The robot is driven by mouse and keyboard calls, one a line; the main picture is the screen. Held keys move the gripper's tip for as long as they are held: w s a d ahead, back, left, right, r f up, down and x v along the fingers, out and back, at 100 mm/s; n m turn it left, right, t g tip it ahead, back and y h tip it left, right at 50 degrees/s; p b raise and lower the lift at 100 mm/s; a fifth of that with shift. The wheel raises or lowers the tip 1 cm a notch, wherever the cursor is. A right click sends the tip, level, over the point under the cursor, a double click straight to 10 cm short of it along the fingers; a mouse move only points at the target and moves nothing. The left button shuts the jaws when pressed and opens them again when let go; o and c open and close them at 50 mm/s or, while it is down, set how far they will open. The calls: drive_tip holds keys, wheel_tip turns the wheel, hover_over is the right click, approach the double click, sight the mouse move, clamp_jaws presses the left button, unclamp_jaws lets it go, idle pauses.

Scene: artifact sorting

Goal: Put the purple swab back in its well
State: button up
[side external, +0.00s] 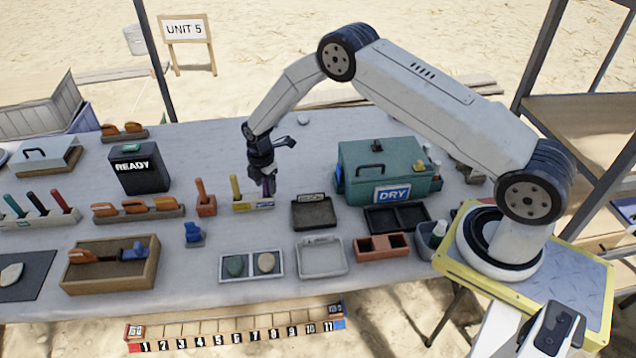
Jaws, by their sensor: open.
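The purple swab (268,188) stands roughly upright at the right end of a small pale block (250,206). A yellow swab (235,188) stands at the block's left end. My gripper (264,176) points down right at the top of the purple swab, with its jaws open. The fingers overlap the swab's upper part in this view, so I cannot tell whether they touch it. The swab's lower end meets the block, but the well itself is too small to make out.
A red block with an orange-handled tool (200,190) stands to the left. A dark tray (314,213) and the green DRY box (388,170) stand to the right. Bare grey table lies behind my gripper.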

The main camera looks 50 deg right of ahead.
drive_tip(key=shift+r, duration=0.1)
wheel_tip(320, 180, up, 12)
drive_tip(key=shift+f, duration=0.1)
drive_tip(key=shift+r, duration=0.2)
idle(0.5)
idle(0.5)
drive_tip(key=shift+s+r+m, duration=0.25)
drive_tip(key=shift+s+m, duration=0.05)
drive_tip(key=s+a+r+m+t, duration=0.1)
drive_tip(key=s+r+m, duration=0.3)
drive_tip(key=s+m, duration=0.4)
drive_tip(key=s+a+r+m+t, duration=0.1)
drive_tip(key=s+r+m, duration=0.3)
drive_tip(key=s+m, duration=0.5)
drive_tip(key=s, duration=0.9)
drive_tip(key=shift+t, duration=0.3)
